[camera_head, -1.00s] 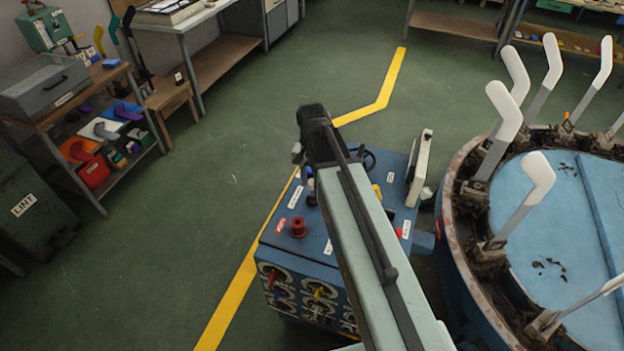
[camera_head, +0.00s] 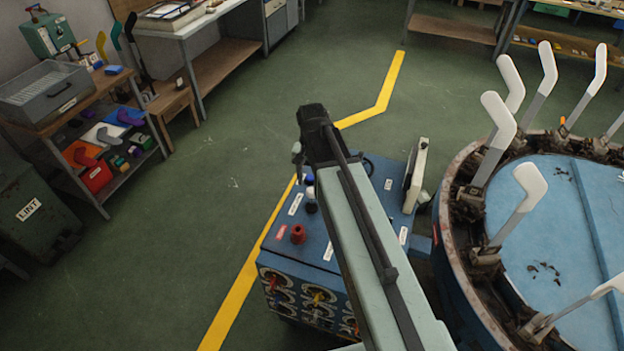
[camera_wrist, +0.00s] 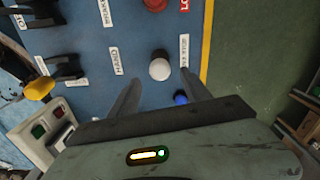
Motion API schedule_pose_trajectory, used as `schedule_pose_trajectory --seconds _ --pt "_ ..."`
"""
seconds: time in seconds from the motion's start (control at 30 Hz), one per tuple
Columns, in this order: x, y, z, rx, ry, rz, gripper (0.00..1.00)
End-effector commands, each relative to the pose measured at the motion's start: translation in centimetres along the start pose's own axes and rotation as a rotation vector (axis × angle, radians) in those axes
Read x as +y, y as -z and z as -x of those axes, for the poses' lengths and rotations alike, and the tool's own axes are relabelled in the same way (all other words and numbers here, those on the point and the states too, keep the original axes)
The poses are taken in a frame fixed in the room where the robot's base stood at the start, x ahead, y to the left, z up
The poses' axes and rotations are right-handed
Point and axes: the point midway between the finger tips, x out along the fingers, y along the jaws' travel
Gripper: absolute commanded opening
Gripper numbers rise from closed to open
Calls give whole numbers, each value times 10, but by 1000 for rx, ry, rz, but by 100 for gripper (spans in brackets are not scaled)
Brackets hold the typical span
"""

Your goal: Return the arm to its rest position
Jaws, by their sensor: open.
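My arm reaches forward from the bottom of the head view. In the wrist view my gripper (camera_wrist: 162,88) is open, with two dark fingers spread apart over the panel. Nothing is held between them. A white round knob (camera_wrist: 160,69) shows between and just beyond the fingertips, and a blue knob (camera_wrist: 181,97) lies by the right finger. I cannot tell how far the fingers are above the panel.
A round blue machine (camera_head: 465,265) with several upright white forms (camera_head: 497,120) stands close at the right. A red knob (camera_head: 297,233) rises from the panel. Shelves with a grey box (camera_head: 45,93) and a LINT bin (camera_head: 35,215) stand left. Green floor is open between.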

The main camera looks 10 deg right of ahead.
Motion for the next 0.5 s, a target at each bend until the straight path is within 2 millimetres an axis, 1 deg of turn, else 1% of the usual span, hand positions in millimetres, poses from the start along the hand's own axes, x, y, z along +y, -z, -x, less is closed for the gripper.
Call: schedule_pose_trajectory --seconds 0.03,0.1,0.17,0.27,0.5 --pt "0 0 20 0 0 0 56" --pt "0 0 31 0 0 0 56" --pt "0 0 37 0 0 0 56" --pt "0 0 40 0 0 0 56" --pt "0 0 37 0 0 0 56"
